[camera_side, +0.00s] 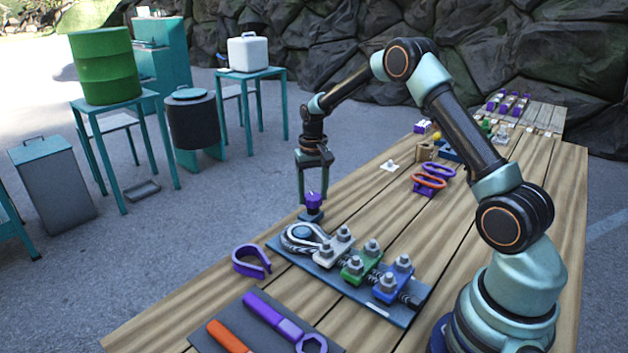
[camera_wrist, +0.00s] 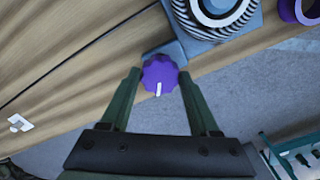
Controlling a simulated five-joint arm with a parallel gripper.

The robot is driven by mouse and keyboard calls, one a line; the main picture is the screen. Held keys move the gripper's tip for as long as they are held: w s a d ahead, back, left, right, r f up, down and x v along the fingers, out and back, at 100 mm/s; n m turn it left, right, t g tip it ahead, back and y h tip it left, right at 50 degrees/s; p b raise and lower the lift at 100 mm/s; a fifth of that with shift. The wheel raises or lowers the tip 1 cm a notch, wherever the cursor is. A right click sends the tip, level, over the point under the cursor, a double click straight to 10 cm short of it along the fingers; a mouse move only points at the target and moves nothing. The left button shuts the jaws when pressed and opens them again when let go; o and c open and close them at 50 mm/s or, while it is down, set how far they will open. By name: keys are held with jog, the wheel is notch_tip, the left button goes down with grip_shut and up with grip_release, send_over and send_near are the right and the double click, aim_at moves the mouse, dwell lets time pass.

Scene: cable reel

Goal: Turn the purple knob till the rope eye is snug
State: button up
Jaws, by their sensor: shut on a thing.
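The purple knob (camera_side: 313,199) stands on a small dark block at the table's far left edge, beside the rope fixture. In the wrist view the knob (camera_wrist: 159,74) is scalloped, with a white mark pointing toward my gripper's palm. My gripper (camera_side: 314,194) points down from above and is shut on the knob; its fingers show on both sides of it in the wrist view (camera_wrist: 160,82). The rope eye (camera_side: 303,237) curls around a round metal piece on the blue-grey plate (camera_side: 348,285). White (camera_side: 335,249), green (camera_side: 360,264) and blue (camera_side: 392,281) clamps with nuts sit along the rope.
A purple open ring (camera_side: 251,262) lies left of the plate. Purple (camera_side: 273,316) and orange (camera_side: 229,337) wrenches lie on a dark mat in front. Orange and purple rings (camera_side: 430,180) and a small white piece (camera_side: 389,166) lie farther back. Bare planks lie between.

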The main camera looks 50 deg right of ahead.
aim_at(313, 196)
jog(key=m, duration=0.5)
jog(key=shift+m, duration=0.3)
jog(key=m, duration=0.5)
jog(key=shift+m, duration=0.4)
jog(key=o, duration=1.3)
jog(key=shift+o, duration=0.2)
notch_tip(313, 196, up, 12)
jog(key=shift+r, duration=0.15)
